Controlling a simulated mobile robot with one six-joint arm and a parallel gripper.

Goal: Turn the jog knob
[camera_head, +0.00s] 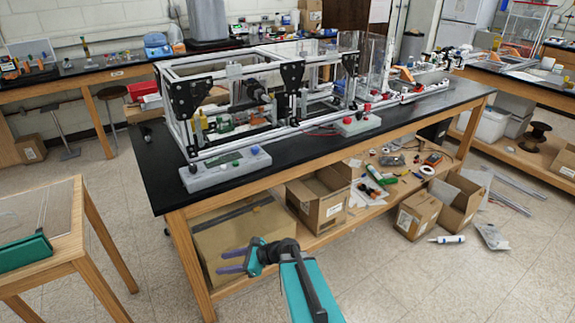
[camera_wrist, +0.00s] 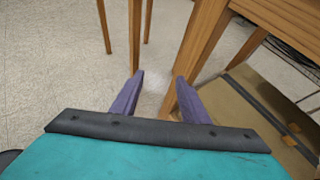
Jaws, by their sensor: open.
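A grey control box (camera_head: 226,168) lies on the near left end of the black bench top, in front of the extrusion frame (camera_head: 262,95). It has a dark green panel and small coloured knobs or buttons, one of them blue (camera_head: 193,167). My gripper (camera_head: 221,262) is low in front of the bench, below the bench top and well apart from the box. In the wrist view, its two purple fingers (camera_wrist: 159,76) are spread and empty, over the floor and wooden legs. The control box is not in the wrist view.
The black bench (camera_head: 158,180) has wooden legs and a lower shelf with cardboard boxes (camera_head: 318,203). A second grey box (camera_head: 357,124) with a red button is farther right. A wooden table (camera_head: 62,205) stands at left. Open boxes (camera_head: 419,213) lie at right.

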